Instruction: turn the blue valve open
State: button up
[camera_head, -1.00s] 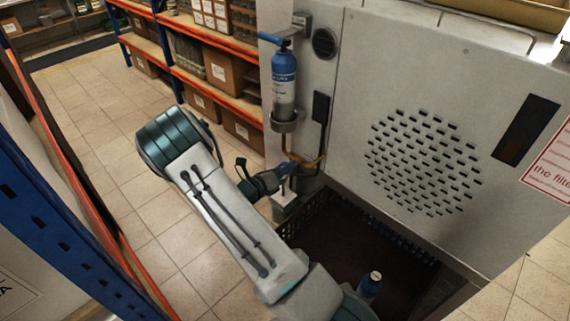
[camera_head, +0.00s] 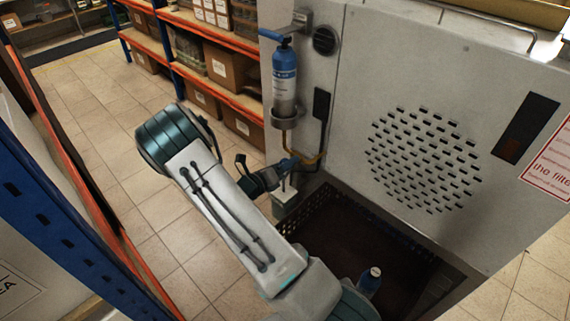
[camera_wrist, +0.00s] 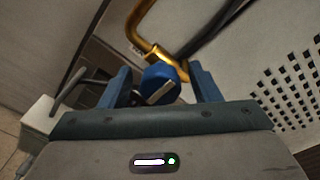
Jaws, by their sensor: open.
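The blue valve (camera_wrist: 158,80) is a round blue knob with a pale grey bar across its face, at the end of a yellow pipe (camera_wrist: 147,25). My gripper (camera_wrist: 158,68) is open, with one blue finger to each side of the knob. I see gaps between the fingers and the knob, so it is not gripped. In the head view my gripper (camera_head: 290,165) reaches to the yellow pipe below the blue bottle. There I cannot tell the knob apart from the blue fingers.
A blue-topped bottle (camera_head: 284,85) hangs in a holder on the grey machine panel (camera_head: 370,70). A small pale box (camera_head: 291,204) sits just below my gripper. A dark open bin (camera_head: 345,230) lies under the panel. Orange-edged shelves (camera_head: 225,95) stand behind.

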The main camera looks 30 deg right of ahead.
jog(key=shift+a, duration=0.1)
jog(key=b+v, duration=0.2)
jog(key=v, duration=1.1)
jog(key=shift+a+b, duration=0.3)
jog(key=shift+b, duration=0.1)
jog(key=shift+s+r, duration=0.1)
jog(key=shift+r, duration=0.05)
jog(key=s+a+r+p, duration=0.3)
jog(key=a+r+p, duration=0.4)
jog(key=a, duration=0.2)
jog(key=shift+a, duration=0.1)
